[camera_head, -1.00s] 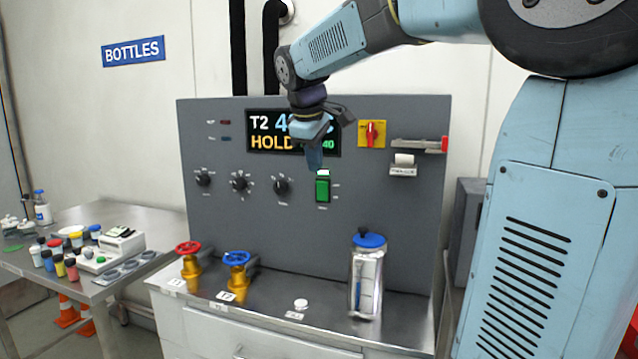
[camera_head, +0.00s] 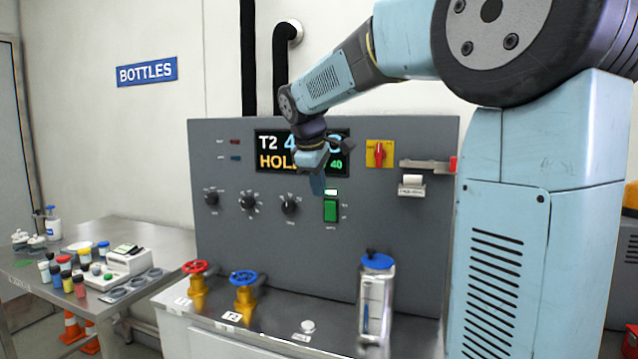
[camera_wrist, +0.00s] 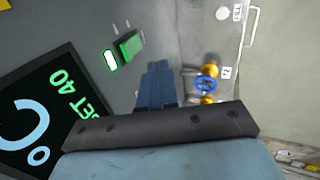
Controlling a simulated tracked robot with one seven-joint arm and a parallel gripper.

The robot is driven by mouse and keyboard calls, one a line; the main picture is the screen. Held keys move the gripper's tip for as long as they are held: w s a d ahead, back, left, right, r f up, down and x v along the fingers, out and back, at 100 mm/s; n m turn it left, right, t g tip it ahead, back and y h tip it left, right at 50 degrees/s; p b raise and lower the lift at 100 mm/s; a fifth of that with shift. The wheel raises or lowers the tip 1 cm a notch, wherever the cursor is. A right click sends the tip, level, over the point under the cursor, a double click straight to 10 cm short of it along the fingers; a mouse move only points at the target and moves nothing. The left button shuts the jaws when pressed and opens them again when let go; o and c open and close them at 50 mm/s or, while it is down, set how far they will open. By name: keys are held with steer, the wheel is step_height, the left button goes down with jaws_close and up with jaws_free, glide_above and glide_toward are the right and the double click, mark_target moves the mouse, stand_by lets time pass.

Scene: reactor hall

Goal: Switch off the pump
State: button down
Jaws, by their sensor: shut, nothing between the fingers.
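The green rocker switch (camera_head: 330,210) sits on the grey control panel (camera_head: 420,260), right of the row of dark knobs. A small lamp (camera_head: 331,192) just above it is lit pale green; the label under the switch is too small to read. My gripper (camera_head: 317,187) is shut and empty, in front of the panel just up and left of the switch. In the wrist view the closed blue fingers (camera_wrist: 158,78) point at the panel. The switch (camera_wrist: 131,44) and lit lamp (camera_wrist: 111,60) show up and left of the fingertips, apart from them.
A display (camera_head: 275,152) and a red rotary switch (camera_head: 379,153) on a yellow plate are near my arm. Below stand a red valve (camera_head: 198,280), a blue valve (camera_head: 244,290) and a blue-lidded canister (camera_head: 376,295). Bottles crowd the left table (camera_head: 160,245).

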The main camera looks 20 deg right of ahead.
mark_target(330, 211)
steer(key=w+d+f, duration=0.4)
steer(key=w+f, duration=0.1)
steer(key=f, duration=0.1)
steer(key=shift+w+d, duration=0.15)
steer(key=shift+w, duration=0.05)
steer(key=shift+r, duration=0.1)
